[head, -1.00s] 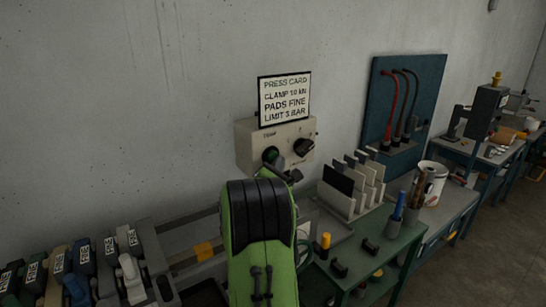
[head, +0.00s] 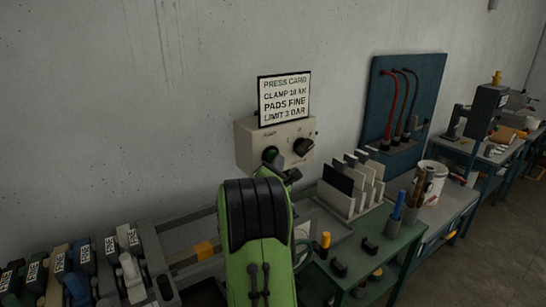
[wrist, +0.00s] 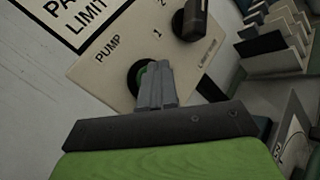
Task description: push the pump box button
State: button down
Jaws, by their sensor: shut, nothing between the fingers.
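The pump box (head: 248,146) is a beige box on the wall, and it fills the middle of the wrist view (wrist: 110,72). Its green button (wrist: 141,78) sits in a dark round collar beside the word PUMP. A black knob (head: 303,147) is to the right of the button, marked 1 and 2, and also shows in the wrist view (wrist: 190,20). My gripper (wrist: 154,66) is shut and empty, its fingertips in front of the button and covering part of it. I cannot tell whether they touch it. In the head view my gripper (head: 271,156) hides most of the button.
A white sign (head: 284,98) hangs just above the box. Labelled blocks (head: 85,256) line the lower left. The wall left of the box is bare.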

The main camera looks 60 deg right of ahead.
jog(key=shift+s+a, duration=0.4)
jog(key=shift+s, duration=0.25)
jog(key=s+a, duration=0.2)
jog(key=s, duration=0.3)
jog(key=shift+s+a, duration=0.2)
jog(key=shift+a, duration=0.15)
jog(key=w+a+f+m+t+y+b, duration=0.1)
jog(key=w+a+f+m+y, duration=0.2)
jog(key=a, duration=0.5)
jog(key=w+a+m+t+y+b, duration=0.15)
jog(key=a+m+y, duration=0.25)
jog(key=a, duration=0.4)
jog(key=w+a+f+m+y, duration=0.2)
jog(key=w+a+m+y, duration=0.15)
jog(key=a, duration=0.55)
jog(key=s+a+f+m+g+y+b, duration=0.1)
jog(key=s+a+f+m+y, duration=0.1)
jog(key=s+a, duration=0.4)
jog(key=s+a+f+m+g+y, duration=0.1)
jog(key=s+a+f+y, duration=0.3)
jog(key=a, duration=1)
jog(key=shift+s+a+f+m+g+y+b, duration=0.2)
jog(key=shift+s+m+g+y+b, duration=0.2)
jog(key=shift+s+y, duration=0.6)
